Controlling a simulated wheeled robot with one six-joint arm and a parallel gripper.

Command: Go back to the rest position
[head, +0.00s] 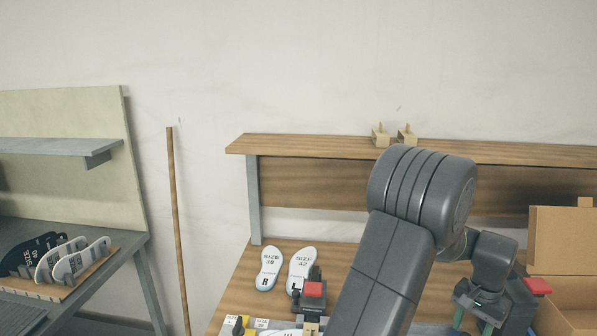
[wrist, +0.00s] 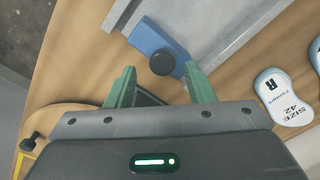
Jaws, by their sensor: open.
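My gripper (wrist: 160,68) is open, with its two green fingers apart and nothing held between them. In the wrist view a blue block (wrist: 155,42) with a black knob lies beyond and between the fingertips, beside a grey metal plate (wrist: 215,30). In the head view my gripper (head: 473,320) hangs low at the right over the wooden bench (head: 338,255), partly behind my arm. My arm hides much of the bench's middle.
Two white insoles (head: 270,268) (head: 301,268) lie on the bench beside a red-topped device (head: 314,289). An open cardboard box (head: 562,240) stands at right. A raised shelf (head: 310,147) runs behind. A rack of insoles (head: 70,275) stands on the left table.

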